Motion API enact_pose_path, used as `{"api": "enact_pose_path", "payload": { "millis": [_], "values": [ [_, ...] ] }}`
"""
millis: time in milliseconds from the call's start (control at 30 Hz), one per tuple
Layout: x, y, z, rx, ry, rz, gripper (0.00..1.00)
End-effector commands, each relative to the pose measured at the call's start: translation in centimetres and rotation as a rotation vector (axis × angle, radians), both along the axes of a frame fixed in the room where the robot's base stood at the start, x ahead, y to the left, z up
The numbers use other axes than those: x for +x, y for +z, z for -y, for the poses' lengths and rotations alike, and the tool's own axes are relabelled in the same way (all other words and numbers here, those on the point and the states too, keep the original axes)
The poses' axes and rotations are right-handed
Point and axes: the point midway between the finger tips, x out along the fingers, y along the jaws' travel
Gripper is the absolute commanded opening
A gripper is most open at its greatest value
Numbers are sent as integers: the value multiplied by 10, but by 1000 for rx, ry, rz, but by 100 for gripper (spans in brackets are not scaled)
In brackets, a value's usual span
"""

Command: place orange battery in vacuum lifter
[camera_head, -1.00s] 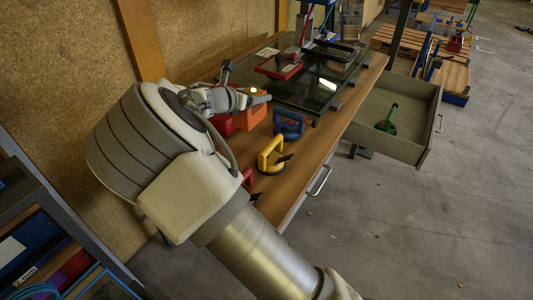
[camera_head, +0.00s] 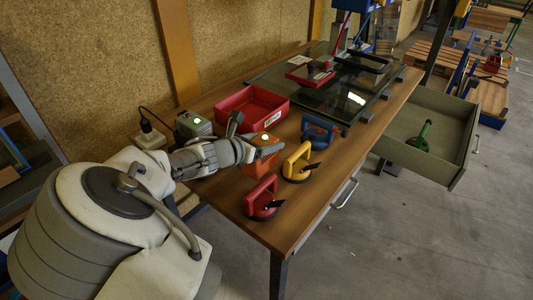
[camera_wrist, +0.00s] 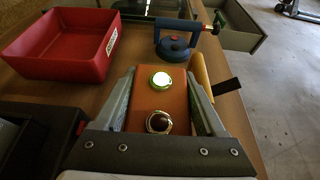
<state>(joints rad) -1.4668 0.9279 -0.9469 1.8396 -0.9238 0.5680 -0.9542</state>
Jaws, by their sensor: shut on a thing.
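The orange battery (camera_head: 265,140) is in my gripper (camera_head: 250,150), above or at the wooden table by the red bin. In the wrist view the battery (camera_wrist: 158,105) sits between both fingers, with a lit white-green button and a round dark metal fitting on its top. My gripper (camera_wrist: 161,95) is shut on its sides.
A red bin (camera_head: 250,108) and a green-lit grey unit (camera_head: 193,124) are left of the battery. Blue (camera_head: 318,130), yellow (camera_head: 298,164) and red (camera_head: 263,200) suction handles stand along the table's front.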

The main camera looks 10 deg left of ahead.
Motion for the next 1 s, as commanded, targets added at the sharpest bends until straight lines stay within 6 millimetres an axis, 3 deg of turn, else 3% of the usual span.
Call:
{"api": "enact_pose_path", "payload": {
  "millis": [300, 533, 567, 600, 700, 1000],
  "values": [
    [1, -37, 0, -3, 0, 3, 0],
    [1, -37, 0, -1, 0, 3, 0],
    [0, -39, 0, 0, 1, 0, 74],
    [0, -38, 0, 0, 1, 0, 81],
    [0, -38, 0, 0, 1, 0, 99],
    [-2, -37, -2, 1, 2, 0, 100]
  ]
}}
